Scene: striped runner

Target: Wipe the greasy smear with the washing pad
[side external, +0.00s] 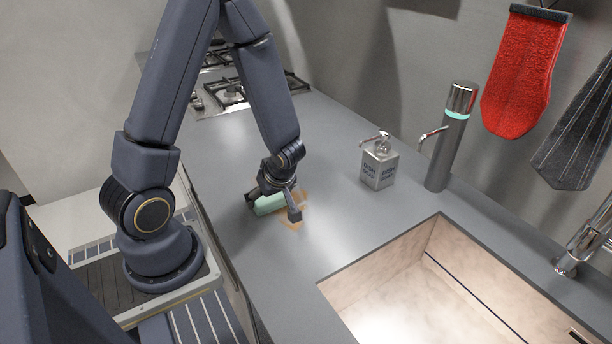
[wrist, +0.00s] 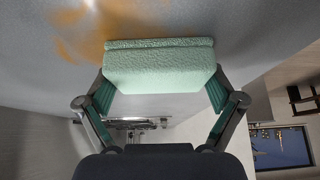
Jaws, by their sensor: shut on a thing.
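The washing pad (wrist: 160,68) is a pale green block, held between the two fingers of my gripper (wrist: 160,88) in the wrist view. In the side external view the pad (side external: 268,205) is low at the grey counter, beside and partly over the smear; I cannot tell whether it touches the surface. My gripper (side external: 278,203) is shut on it and points down. The greasy smear (side external: 296,212) is an orange-brown patch, partly hidden by my gripper and pad. In the wrist view the smear (wrist: 85,38) spreads above and left of the pad.
A dish soap dispenser (side external: 379,165) and a tall steel cylinder (side external: 452,138) stand behind, to the right. A sink (side external: 400,262) opens at the front right, with a faucet (side external: 580,245). A gas hob (side external: 235,92) is at the back. The counter left of the dispenser is clear.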

